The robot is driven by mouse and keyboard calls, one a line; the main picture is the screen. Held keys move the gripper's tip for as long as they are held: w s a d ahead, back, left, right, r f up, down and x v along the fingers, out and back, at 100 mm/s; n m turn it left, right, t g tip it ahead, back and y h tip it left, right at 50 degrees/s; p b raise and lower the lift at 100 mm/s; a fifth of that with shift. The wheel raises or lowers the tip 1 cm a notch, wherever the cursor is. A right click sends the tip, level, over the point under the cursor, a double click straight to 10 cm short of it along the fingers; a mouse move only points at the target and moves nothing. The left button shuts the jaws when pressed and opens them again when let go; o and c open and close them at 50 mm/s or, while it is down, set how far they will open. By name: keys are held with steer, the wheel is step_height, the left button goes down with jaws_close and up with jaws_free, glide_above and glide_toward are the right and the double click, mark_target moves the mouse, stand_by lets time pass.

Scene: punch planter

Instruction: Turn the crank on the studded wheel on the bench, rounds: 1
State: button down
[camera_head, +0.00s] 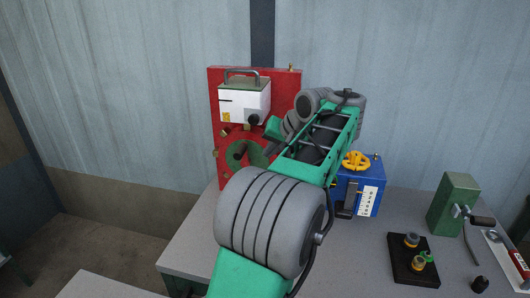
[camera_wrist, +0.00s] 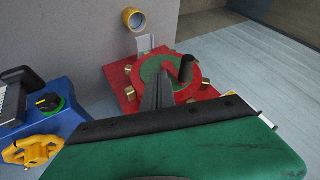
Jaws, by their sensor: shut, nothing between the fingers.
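The studded wheel is a green disc (camera_head: 238,150) with brass studs around it, on an upright red panel. In the wrist view the disc (camera_wrist: 150,68) shows with a lighter red arm across it and an upright dark crank handle (camera_wrist: 187,69) at its right side. My gripper (camera_head: 268,152) reaches the wheel from the right in the head view, and my arm hides part of the panel. In the wrist view the dark fingers of my gripper (camera_wrist: 158,82) are shut and empty, left of the handle. I cannot tell whether they touch the disc or handle.
A white box (camera_head: 244,103) sits above the wheel. Right of my arm are a blue box (camera_head: 371,198) with a yellow handwheel (camera_head: 356,160), a black plate (camera_head: 405,274) with small knobs, and a green block (camera_head: 453,203). Bare grey bench (camera_head: 190,247) lies front left.

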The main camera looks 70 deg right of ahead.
steer(key=shift+w+d+f, duration=0.25)
steer(key=shift+w+f, duration=0.5)
steer(key=shift+w, duration=0.55)
steer(key=shift+w+d+f, duration=0.3)
steer(key=shift+w+f, duration=0.45)
steer(key=shift+w, duration=0.5)
steer(key=shift+w+d+f, duration=0.25)
steer(key=shift+w+f, duration=0.5)
steer(key=shift+w, duration=0.55)
steer(key=shift+w+b, duration=0.15)
steer(key=shift+b, duration=0.2)
steer(key=shift+w+a+r+g, duration=0.1)
steer(key=shift+w+r+g, duration=0.05)
steer(key=shift+g, duration=0.25)
steer(key=shift+w, duration=0.15)
